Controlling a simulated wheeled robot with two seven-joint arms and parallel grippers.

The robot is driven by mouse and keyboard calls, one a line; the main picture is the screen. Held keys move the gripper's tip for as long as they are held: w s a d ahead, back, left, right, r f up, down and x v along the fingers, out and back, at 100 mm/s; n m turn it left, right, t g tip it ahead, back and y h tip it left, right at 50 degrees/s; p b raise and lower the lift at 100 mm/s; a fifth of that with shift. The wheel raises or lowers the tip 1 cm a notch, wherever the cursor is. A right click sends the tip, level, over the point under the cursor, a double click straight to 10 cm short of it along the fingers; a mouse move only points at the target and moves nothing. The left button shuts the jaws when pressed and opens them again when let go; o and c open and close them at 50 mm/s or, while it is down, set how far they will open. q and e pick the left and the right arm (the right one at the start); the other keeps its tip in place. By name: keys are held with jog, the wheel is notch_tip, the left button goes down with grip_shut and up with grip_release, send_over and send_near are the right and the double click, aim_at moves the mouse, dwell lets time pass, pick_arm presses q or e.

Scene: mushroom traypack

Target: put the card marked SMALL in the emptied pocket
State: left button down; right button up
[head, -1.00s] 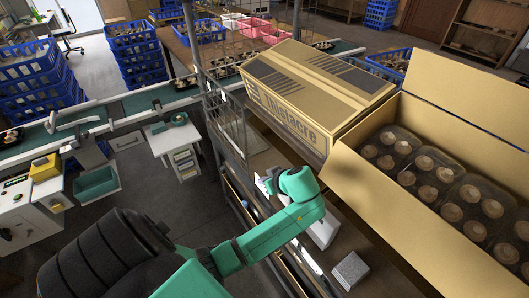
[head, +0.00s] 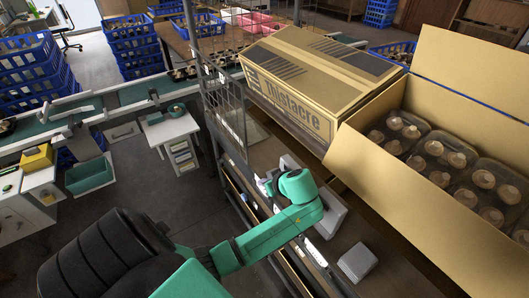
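My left arm comes in from the lower left, and its gripper (head: 266,186) is small and partly hidden by my wrist, at the front edge of the packing bench. I cannot tell whether its fingers are open or shut, or whether they hold anything. White label-like strips (head: 317,252) sit along the bench's front edge, too small to read. No card marked SMALL can be made out, and I cannot identify the emptied pocket. My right gripper is not in view.
An open carton (head: 365,176) holding mushroom trays (head: 448,152) stands at the right. A closed Thistlacre carton (head: 300,112) stands behind it. A small grey block (head: 357,262) lies on the bench (head: 385,270). A conveyor (head: 115,106) crosses at the left.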

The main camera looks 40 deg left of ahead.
pick_arm(q)
jog(key=shift+f, duration=0.4)
dwell(0.4)
jog(key=c, duration=1)
grip_release()
